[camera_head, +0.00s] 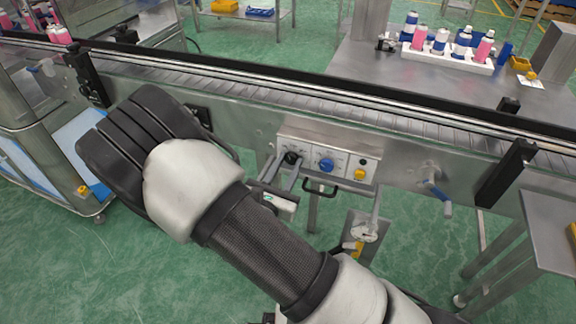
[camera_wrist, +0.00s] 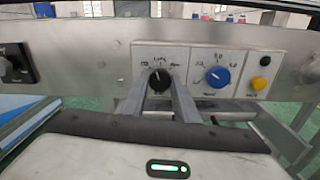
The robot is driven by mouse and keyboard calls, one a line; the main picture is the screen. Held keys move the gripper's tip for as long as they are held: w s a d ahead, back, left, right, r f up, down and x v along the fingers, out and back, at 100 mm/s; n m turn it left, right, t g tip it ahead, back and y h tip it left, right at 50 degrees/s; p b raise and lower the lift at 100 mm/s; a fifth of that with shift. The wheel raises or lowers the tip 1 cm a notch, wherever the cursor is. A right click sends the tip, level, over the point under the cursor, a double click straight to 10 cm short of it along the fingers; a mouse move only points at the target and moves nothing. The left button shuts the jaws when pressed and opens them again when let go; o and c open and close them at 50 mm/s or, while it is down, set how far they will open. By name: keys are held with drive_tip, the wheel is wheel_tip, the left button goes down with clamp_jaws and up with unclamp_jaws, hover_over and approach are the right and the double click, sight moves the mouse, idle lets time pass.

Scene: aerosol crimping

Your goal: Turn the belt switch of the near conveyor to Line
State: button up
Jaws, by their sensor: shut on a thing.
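The belt switch (camera_wrist: 159,77) is a black rotary knob on the left part of a control panel on the near conveyor (camera_head: 400,150). In the head view the switch (camera_head: 291,158) shows just beyond my fingers. My gripper (camera_wrist: 160,87) is shut on the knob, one grey finger on each side. In the wrist view the knob's pale pointer mark stands roughly upright, towards the top middle label. That small label seems to read Line, with other marks to its left and right.
Right of the switch are a blue dial (camera_wrist: 218,77) and a yellow button (camera_wrist: 259,83) with a small black one above it. A black handle (camera_head: 321,188) juts below the panel. A blue-handled valve (camera_head: 436,189) sits further right. Spray cans (camera_head: 440,42) stand in a tray behind.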

drive_tip(key=shift+m+b, duration=0.6)
drive_tip(key=shift+m, duration=1.1)
drive_tip(key=o, duration=1.1)
drive_tip(key=shift+c, duration=0.2)
drive_tip(key=p+v, duration=0.1)
drive_tip(key=v, duration=1.6)
drive_tip(key=shift+s, duration=0.25)
drive_tip(key=shift+r, duration=0.1)
